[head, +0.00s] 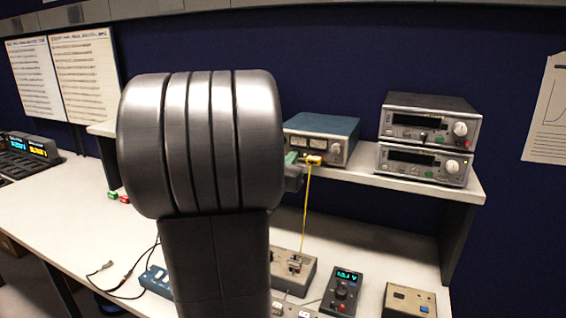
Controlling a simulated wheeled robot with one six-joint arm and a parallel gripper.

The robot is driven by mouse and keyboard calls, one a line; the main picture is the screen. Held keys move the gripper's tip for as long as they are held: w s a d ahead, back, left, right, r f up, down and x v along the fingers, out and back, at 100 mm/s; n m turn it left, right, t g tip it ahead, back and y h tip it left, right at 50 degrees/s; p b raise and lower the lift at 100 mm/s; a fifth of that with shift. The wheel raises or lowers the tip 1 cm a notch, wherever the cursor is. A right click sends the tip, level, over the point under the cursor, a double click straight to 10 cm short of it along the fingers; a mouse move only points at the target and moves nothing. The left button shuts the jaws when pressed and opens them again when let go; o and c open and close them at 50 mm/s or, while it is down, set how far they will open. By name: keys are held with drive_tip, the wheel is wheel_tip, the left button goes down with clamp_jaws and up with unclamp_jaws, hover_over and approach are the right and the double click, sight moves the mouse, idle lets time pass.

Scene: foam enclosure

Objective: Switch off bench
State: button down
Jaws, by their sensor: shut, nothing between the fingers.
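The white bench (385,245) runs across the view with a raised shelf (400,182) at the back. On the shelf stand a blue-topped instrument (322,130) with dials and two stacked grey units (428,140). The lower unit shows a small lit green spot. On the bench top a dark meter (342,292) has a lit display. A grey box (293,270) with terminals stands to its left, and a beige box (409,301) to its right. A white socket strip (290,308) shows partly at the bottom edge.
A yellow lead (306,205) hangs from a yellow plug at the blue-topped instrument to the grey box. A blue power strip (156,281) and black cables lie left of my arm. Lit devices (38,149) stand at far left. The left bench top is mostly clear.

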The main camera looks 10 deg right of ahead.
drive_tip(key=shift+w+d, duration=0.15)
drive_tip(key=shift+w, duration=0.05)
idle(0.3)
